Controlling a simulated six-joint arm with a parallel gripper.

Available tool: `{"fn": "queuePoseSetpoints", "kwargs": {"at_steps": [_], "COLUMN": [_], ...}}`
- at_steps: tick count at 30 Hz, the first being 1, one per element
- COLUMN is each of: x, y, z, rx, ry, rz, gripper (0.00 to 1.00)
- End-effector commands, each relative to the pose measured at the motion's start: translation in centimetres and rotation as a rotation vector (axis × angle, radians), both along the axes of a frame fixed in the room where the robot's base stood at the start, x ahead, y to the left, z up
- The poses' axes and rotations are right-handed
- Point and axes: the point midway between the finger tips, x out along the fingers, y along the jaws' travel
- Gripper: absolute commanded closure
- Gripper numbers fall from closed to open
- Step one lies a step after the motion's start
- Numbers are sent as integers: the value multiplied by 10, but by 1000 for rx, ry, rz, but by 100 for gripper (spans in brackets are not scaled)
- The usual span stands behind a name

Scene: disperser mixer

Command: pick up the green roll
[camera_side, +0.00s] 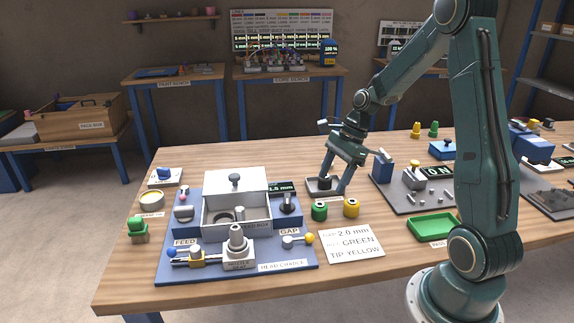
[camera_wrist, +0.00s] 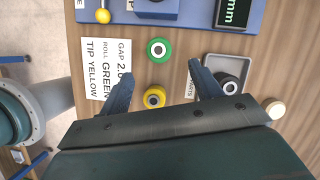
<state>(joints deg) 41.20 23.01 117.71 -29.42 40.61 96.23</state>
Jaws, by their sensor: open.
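The green roll (camera_side: 319,211) stands on the wooden table, just right of the blue mixer base. In the wrist view the green roll (camera_wrist: 167,54) is a green ring around a white core, a little beyond the gap between my fingertips. My gripper (camera_side: 333,184) is open and empty above the table, behind and above the green roll in the side view. In the wrist view both fingers of my gripper (camera_wrist: 162,72) are spread wide. A yellow roll (camera_side: 351,208) stands beside the green one; it also shows in the wrist view (camera_wrist: 154,104), nearer the gripper body.
A small grey tray (camera_side: 313,191) holding a dark roll (camera_wrist: 229,88) lies close to my fingers. A white card (camera_side: 352,243) reads gap 2.0 mm, roll green, tip yellow. The mixer's white feed box (camera_side: 236,185) stands left. A green tray (camera_side: 431,227) lies right.

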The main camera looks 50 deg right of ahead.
Motion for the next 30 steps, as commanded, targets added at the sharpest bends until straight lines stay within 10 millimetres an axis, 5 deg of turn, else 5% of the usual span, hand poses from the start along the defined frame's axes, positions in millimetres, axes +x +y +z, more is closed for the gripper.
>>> {"fn": "queuePoseSetpoints", "kwargs": {"at_steps": [6,20,30], "x": [4,6,13], "y": [9,14,27], "z": [-23,-35,-69], "rx": [1,2,2], "ry": [2,2,2], "rz": [1,2,1], "gripper": [36,36,36]}}
